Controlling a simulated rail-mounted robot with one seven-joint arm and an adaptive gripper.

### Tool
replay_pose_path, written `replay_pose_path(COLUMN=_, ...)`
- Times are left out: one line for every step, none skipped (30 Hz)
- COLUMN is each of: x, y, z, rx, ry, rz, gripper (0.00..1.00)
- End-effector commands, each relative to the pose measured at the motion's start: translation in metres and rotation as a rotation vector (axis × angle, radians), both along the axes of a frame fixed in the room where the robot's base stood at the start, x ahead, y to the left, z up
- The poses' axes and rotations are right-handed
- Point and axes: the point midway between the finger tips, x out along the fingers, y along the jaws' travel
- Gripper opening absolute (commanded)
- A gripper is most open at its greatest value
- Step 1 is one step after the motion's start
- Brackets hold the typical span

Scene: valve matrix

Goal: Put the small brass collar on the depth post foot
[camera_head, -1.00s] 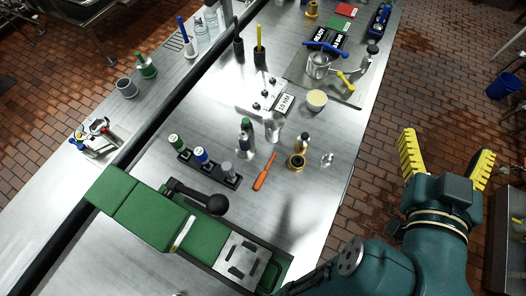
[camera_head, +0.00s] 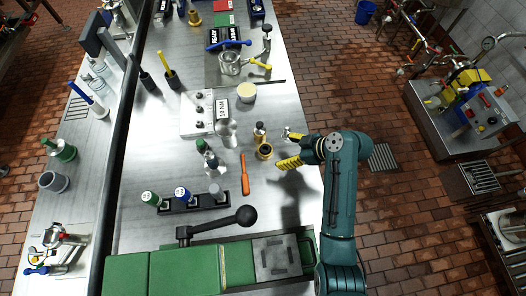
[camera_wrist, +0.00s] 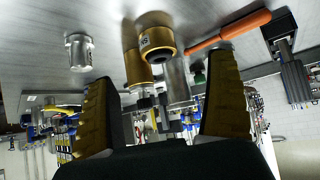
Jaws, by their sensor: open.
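A short brass ring with a dark hole (camera_head: 264,152), probably the small brass collar, stands on the steel bench. Next to it stands a brass piece with a dark top (camera_head: 260,131). In the wrist view, two brass cylinders show, a nearer one with a dark opening (camera_wrist: 156,42) and another beside it (camera_wrist: 137,68). I cannot tell which thing is the depth post foot. My gripper (camera_head: 286,148) is open and empty, just right of the brass pieces. In the wrist view its yellow-padded fingers (camera_wrist: 162,76) are apart, with the brass pieces ahead between them.
A steel cup (camera_head: 227,132), a grey control box (camera_head: 197,112) and a black-knobbed lever (camera_head: 245,215) stand nearby. The bench's right edge is close to my gripper.

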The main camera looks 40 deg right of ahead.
Motion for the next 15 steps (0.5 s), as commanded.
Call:
replay_pose_path(x=0.008, y=0.004, z=-0.010, rx=0.001, ry=0.003, rz=0.004, gripper=0.88)
replay_pose_path(x=0.012, y=0.005, z=-0.014, rx=0.000, ry=0.002, rz=0.002, gripper=0.88)
replay_pose_path(x=0.018, y=0.007, z=-0.019, rx=0.000, ry=0.001, rz=0.002, gripper=0.88)
replay_pose_path(x=0.021, y=0.008, z=-0.023, rx=0.000, ry=0.001, rz=0.001, gripper=0.88)
replay_pose_path(x=0.024, y=0.009, z=-0.026, rx=0.000, ry=0.001, rz=0.001, gripper=0.88)
replay_pose_path(x=0.027, y=0.010, z=-0.028, rx=-0.001, ry=0.000, rz=0.001, gripper=0.88)
replay_pose_path(x=0.028, y=0.010, z=-0.030, rx=-0.002, ry=-0.001, rz=0.001, gripper=0.88)
replay_pose_path(x=0.030, y=0.011, z=-0.031, rx=-0.002, ry=0.000, rz=0.001, gripper=0.88)
replay_pose_path(x=0.032, y=0.011, z=-0.035, rx=-0.001, ry=0.001, rz=0.001, gripper=0.88)
replay_pose_path(x=0.035, y=0.012, z=-0.038, rx=0.000, ry=0.001, rz=0.000, gripper=0.88)
replay_pose_path(x=0.038, y=0.012, z=-0.042, rx=0.000, ry=0.001, rz=0.001, gripper=0.88)
replay_pose_path(x=0.043, y=0.013, z=-0.048, rx=0.001, ry=0.002, rz=0.000, gripper=0.88)
replay_pose_path(x=0.047, y=0.014, z=-0.052, rx=0.000, ry=0.001, rz=0.001, gripper=0.88)
replay_pose_path(x=0.051, y=0.014, z=-0.057, rx=0.000, ry=0.002, rz=0.001, gripper=0.88)
replay_pose_path(x=0.055, y=0.016, z=-0.061, rx=-0.001, ry=0.001, rz=0.001, gripper=0.88)
